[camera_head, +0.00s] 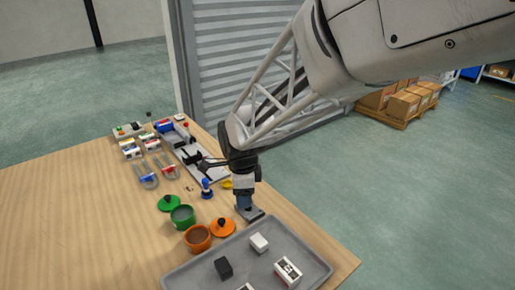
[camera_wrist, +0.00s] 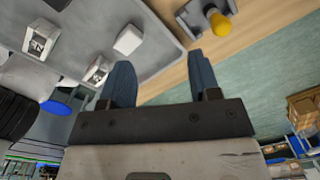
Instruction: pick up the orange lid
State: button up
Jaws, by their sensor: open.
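The orange lid (camera_head: 222,227) lies on the wooden table in the head view, with a dark knob on top. It is beside the orange pot (camera_head: 198,238), which stands open. My gripper (camera_head: 244,207) points down to the upper right of the lid and apart from it. In the wrist view my gripper's blue fingers (camera_wrist: 163,64) are spread, with nothing between them. The lid does not show in the wrist view.
A green lid (camera_head: 168,203) and green pot (camera_head: 182,217) are left of the orange lid. A grey tray (camera_head: 188,278) with several small boxes lies in front. A yellow-knobbed item (camera_wrist: 222,24) shows in the wrist view. Bare table (camera_head: 80,220) lies left.

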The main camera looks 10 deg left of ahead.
aim_at(221, 220)
jog(key=a+f+m, duration=0.1)
jog(key=a, duration=0.1)
jog(key=a+f+m, duration=0.1)
jog(key=a+f, duration=0.1)
jog(key=a, duration=0.1)
jog(key=a+f, duration=0.1)
jog(key=a, duration=0.1)
jog(key=shift+w+a+f+m, duration=0.25)
jog(key=shift+a+f+m, duration=0.05)
jog(key=shift+m, duration=0.1)
jog(key=shift+f, duration=0.1)
jog(key=shift+f, duration=1.2)
jog(key=shift+f, duration=0.15)
jog(key=shift+d+f, duration=0.2)
jog(key=shift+f, duration=2.25)
